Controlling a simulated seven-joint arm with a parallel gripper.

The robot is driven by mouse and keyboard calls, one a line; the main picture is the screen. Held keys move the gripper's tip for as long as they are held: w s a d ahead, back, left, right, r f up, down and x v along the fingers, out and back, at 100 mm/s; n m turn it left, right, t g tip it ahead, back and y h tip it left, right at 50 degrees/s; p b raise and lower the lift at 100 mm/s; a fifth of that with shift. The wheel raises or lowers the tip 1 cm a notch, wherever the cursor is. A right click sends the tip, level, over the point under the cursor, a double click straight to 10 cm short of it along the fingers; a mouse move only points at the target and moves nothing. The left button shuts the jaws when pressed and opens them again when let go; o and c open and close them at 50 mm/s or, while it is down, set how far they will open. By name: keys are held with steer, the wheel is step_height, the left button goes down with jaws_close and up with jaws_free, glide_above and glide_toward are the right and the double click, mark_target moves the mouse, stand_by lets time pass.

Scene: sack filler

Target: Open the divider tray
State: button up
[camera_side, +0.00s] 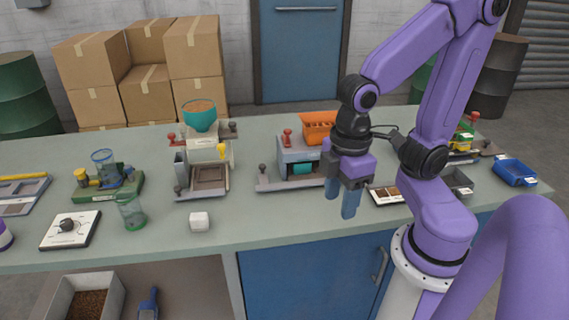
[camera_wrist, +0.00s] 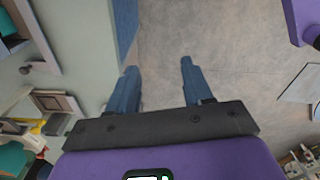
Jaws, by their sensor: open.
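I cannot tell for sure which part is the divider tray. My gripper (camera_side: 342,197) has blue fingers pointing down and hangs in front of this station's right end. It is open and empty. In the wrist view, my gripper (camera_wrist: 159,68) has its fingers apart over bare floor, with the bench to the left. My arm and wrist hide part of the station's right side.
A cream machine (camera_side: 208,150) with a teal bowl stands left of the station. A white cube (camera_side: 199,221), a clear green cup (camera_side: 131,212) and a white knob plate (camera_side: 70,228) sit near the front.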

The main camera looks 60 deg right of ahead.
steer(key=w+a+r+m, duration=0.1)
steer(key=w+r+m, duration=0.15)
steer(key=w, duration=0.65)
steer(key=m, duration=1)
glide_above(262, 165)
step_height(262, 165, down, 17)
steer(key=shift+f, duration=0.2)
steer(key=shift+c, duration=0.3)
jaws_close()
